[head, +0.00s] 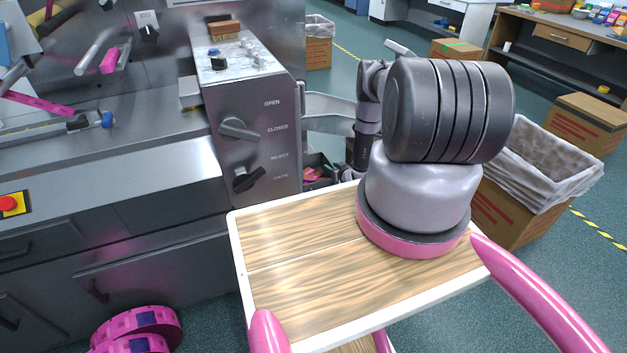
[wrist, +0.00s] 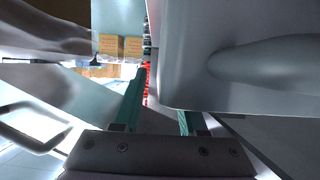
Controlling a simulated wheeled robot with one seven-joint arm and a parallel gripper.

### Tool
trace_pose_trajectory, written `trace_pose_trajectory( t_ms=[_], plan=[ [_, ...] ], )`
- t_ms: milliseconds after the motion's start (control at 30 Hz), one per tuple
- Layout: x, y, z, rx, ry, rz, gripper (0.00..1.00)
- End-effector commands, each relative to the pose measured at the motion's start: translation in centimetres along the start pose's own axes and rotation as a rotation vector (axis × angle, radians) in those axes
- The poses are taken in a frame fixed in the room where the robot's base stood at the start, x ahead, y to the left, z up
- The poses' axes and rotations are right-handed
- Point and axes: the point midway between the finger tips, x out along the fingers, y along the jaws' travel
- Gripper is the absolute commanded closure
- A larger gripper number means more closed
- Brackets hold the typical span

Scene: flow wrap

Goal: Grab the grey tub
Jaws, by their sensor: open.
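A dark grey tub (head: 319,185) with pink wrappers in it sits low beside the right end of the steel machine in the head view. It is partly hidden by the machine and the wooden cart top. My arm reaches down behind the cart, and its end is close to the right of the tub, partly hidden. In the wrist view my gripper (wrist: 157,115) is open, its two teal fingers apart with nothing held between them. A large smooth grey surface fills the upper right beyond the fingers; I cannot tell whether it is the tub.
The steel machine (head: 250,130) with knobs stands left of the tub. A wooden cart top (head: 300,245) with a white rim is in front. A lined cardboard bin (head: 530,205) stands at right. A metal chute (head: 335,110) juts from the machine above the tub.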

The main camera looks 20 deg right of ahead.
Motion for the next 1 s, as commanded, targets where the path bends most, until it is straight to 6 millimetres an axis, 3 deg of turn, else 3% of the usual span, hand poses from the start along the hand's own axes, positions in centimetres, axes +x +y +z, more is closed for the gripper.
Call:
trace_pose_trajectory(
  t_ms=[300, 400, 433, 1000],
  plan=[
    [0.7, 0.04, -0.05, 0.0, 0.0, 0.001, 0.59],
    [0.7, 0.04, -0.06, 0.0, 0.0, 0.001, 0.97],
    [0.69, 0.05, -0.05, 0.0, 0.0, 0.001, 1.0],
    [0.67, 0.05, -0.05, 0.0, 0.0, 0.001, 1.0]
  ],
)
